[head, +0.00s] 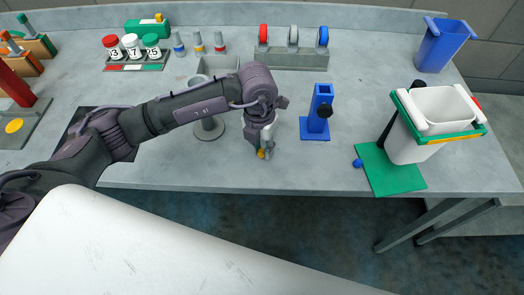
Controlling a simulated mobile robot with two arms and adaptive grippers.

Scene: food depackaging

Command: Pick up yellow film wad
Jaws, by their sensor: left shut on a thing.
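The yellow film wad (261,154) is a small yellow-orange lump between the fingertips of my left gripper (262,151). My left gripper points down near the front edge of the grey table and is shut on the wad. Most of the wad is hidden by the fingers. I cannot tell whether it touches the table. My right gripper is not in view.
A blue post holder (315,125) stands just right of the gripper. A white bin (410,146) stands on a green plate (385,172), with a small blue ball (357,163) beside it. A blue bin (437,50) is at the back right. Lidded jars (132,45) stand at the back left.

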